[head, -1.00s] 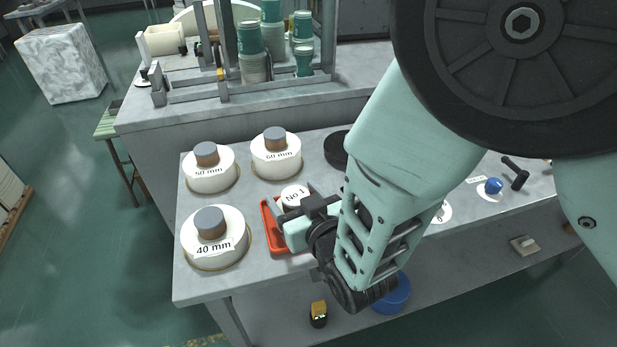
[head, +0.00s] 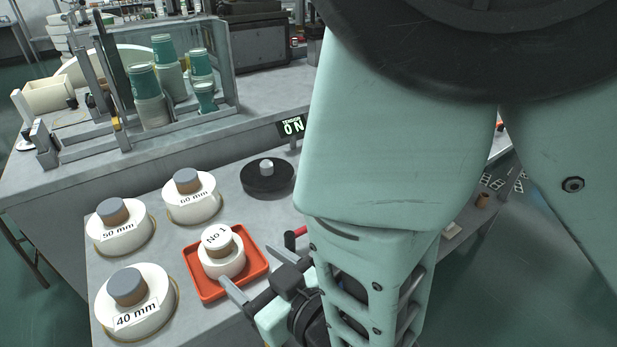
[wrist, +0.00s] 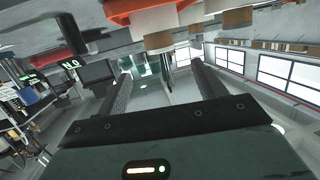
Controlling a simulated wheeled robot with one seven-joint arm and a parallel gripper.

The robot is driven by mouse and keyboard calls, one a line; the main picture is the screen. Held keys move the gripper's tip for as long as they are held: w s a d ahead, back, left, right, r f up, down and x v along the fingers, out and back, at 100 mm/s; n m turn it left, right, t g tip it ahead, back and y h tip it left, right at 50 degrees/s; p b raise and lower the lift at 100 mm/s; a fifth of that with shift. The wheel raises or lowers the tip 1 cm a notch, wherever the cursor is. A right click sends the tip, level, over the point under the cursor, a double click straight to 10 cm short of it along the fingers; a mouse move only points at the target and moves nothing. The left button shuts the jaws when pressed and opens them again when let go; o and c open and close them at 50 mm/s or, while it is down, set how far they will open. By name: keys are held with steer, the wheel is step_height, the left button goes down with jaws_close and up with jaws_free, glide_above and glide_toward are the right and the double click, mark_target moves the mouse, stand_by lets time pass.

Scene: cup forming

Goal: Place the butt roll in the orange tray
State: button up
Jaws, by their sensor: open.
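The butt roll (head: 222,262), a small white roll with a brown core and a "No 1" label on top, sits upright inside the orange tray (head: 203,296). In the wrist view the picture is tipped over, and part of the orange tray (wrist: 138,8) and the pale roll (wrist: 158,41) show at the top edge. My gripper (head: 262,270) is at the tray's lower right side, open and empty, with its fingers apart from the roll. My forearm hides the bench to the right.
Large white rolls marked 50 mm (head: 122,236), 60 mm (head: 193,204) and 40 mm (head: 137,312) stand left of and behind the tray. A black disc (head: 267,178) with a light knob lies behind it. A rack with green cups (head: 145,82) stands on the farther bench.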

steer(key=s+d+r+g+h, duration=0.2)
steer(key=d+g+h, duration=0.1)
steer(key=d, duration=0.3)
steer(key=s+d+r+g+h, duration=0.2)
steer(key=s+d+g+h, duration=0.1)
steer(key=d, duration=0.4)
steer(key=s+d+r+m+g+h, duration=0.1)
steer(key=s+d+r+g+h, duration=0.1)
steer(key=d, duration=0.5)
steer(key=s+g+h, duration=0.1)
steer(key=g+h, duration=0.1)
steer(key=g, duration=0.1)
steer(key=shift+s+r, duration=0.2)
steer(key=shift+r, duration=0.15)
